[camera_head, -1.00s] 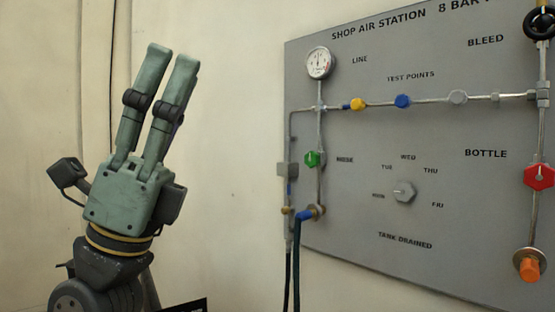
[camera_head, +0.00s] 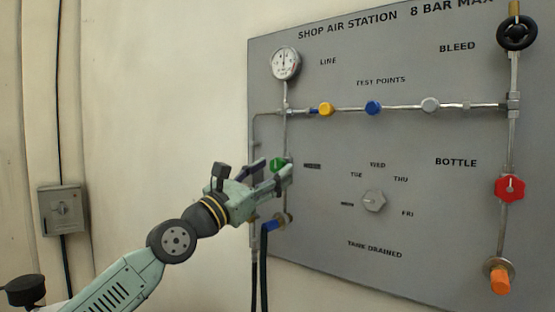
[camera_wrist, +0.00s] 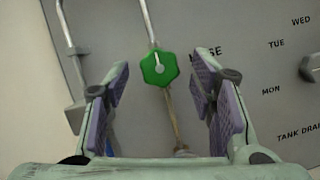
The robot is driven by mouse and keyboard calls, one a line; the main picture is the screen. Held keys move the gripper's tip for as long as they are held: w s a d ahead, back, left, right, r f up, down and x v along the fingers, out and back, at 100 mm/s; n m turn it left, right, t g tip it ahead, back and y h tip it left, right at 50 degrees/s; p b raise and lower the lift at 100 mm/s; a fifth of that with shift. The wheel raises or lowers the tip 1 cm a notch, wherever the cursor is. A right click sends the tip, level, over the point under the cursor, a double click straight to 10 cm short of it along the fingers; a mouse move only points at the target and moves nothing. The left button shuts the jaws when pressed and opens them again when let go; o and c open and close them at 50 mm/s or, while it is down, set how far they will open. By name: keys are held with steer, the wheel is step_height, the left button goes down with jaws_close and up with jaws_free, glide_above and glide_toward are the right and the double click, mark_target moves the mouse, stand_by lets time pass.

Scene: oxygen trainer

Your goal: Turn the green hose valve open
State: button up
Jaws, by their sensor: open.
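The green hose valve (camera_head: 278,164) is a small green knob on the left vertical pipe of the grey panel, partly hidden by my gripper in the head view. In the wrist view the green valve (camera_wrist: 159,68) faces me, with a pale pointer mark running roughly upright on it. My gripper (camera_head: 284,172) is at the valve in the head view. In the wrist view my gripper (camera_wrist: 162,82) has its two fingers spread wide, one on each side of the valve with gaps between. The fingers hold nothing.
The grey panel (camera_head: 330,215) also carries a gauge (camera_head: 285,63), yellow (camera_head: 325,109) and blue (camera_head: 373,108) test points, a grey selector (camera_head: 374,201), a red bottle valve (camera_head: 510,188) and a black bleed wheel (camera_head: 517,33). Hoses (camera_head: 265,270) hang below my gripper.

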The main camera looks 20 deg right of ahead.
mark_target(275, 168)
steer(key=shift+p+x, duration=0.3)
steer(key=shift+x, duration=1.2)
steer(key=shift+c, duration=0.2)
steer(key=c, duration=1.1)
steer(key=shift+s+n+t+y, duration=0.1)
steer(key=shift+n+t+y, duration=0.45)
steer(key=shift+n, duration=1.05)
steer(key=shift+c, duration=0.2)
steer(key=shift+n+t+y, duration=0.55)
steer(key=shift+n+t, duration=0.5)
steer(key=shift+n, duration=0.85)
steer(key=o, duration=1.2)
steer(key=shift+a, duration=0.1)
